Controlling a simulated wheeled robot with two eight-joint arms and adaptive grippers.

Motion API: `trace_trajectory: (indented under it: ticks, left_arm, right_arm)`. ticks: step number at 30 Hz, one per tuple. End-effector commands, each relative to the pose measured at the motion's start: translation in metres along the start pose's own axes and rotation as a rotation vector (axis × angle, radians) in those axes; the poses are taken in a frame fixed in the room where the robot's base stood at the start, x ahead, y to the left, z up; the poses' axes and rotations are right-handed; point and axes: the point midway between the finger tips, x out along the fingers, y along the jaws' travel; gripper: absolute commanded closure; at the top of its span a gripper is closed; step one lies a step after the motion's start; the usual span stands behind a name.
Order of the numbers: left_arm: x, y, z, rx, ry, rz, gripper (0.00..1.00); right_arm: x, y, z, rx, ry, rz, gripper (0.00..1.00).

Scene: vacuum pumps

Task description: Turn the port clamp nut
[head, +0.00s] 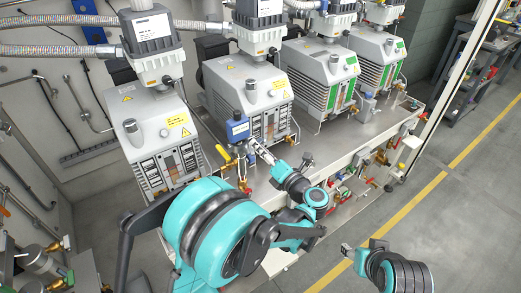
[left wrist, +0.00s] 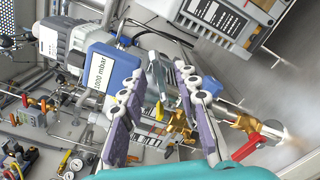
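My left gripper (head: 256,147) reaches in beside a blue gauge box (head: 237,128) at the front of the second pump from the left. In the left wrist view, its two purple-padded fingers (left wrist: 160,75) stand apart, with silver metal fittings (left wrist: 157,88) showing between and beyond them. The blue box, marked 1000 mbar (left wrist: 112,75), is just left of the fingers. I cannot clearly pick out the port clamp nut or tell whether a fingertip touches anything. My right gripper (head: 347,250) is over the floor at lower right, away from the pumps; its fingers are too small to judge.
Several grey vacuum pumps (head: 247,88) stand in a row on a bench (head: 345,135). A brass valve with a red handle (left wrist: 248,140) and a blue knob (left wrist: 212,85) are close right of the left fingers. Open floor (head: 470,215) lies to the right.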

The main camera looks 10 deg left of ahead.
Motion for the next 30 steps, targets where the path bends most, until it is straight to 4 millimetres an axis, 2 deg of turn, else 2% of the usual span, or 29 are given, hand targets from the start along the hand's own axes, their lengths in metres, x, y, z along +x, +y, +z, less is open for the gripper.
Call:
trace_trajectory:
  ticks: [10,24,30]
  left_arm:
    - [-0.002,0.0,0.0,0.002,-0.001,0.0,0.7]
    - [-0.019,0.0,0.0,0.002,-0.001,0.0,0.7]
    - [-0.02,0.0,0.0,0.002,0.0,0.001,0.7]
  right_arm:
    - [0.0,0.0,0.0,0.0,0.0,0.0,0.52]
    - [0.002,0.0,0.001,0.0,0.0,0.0,0.52]
    - [0.002,0.0,0.001,0.0,0.0,0.0,0.52]
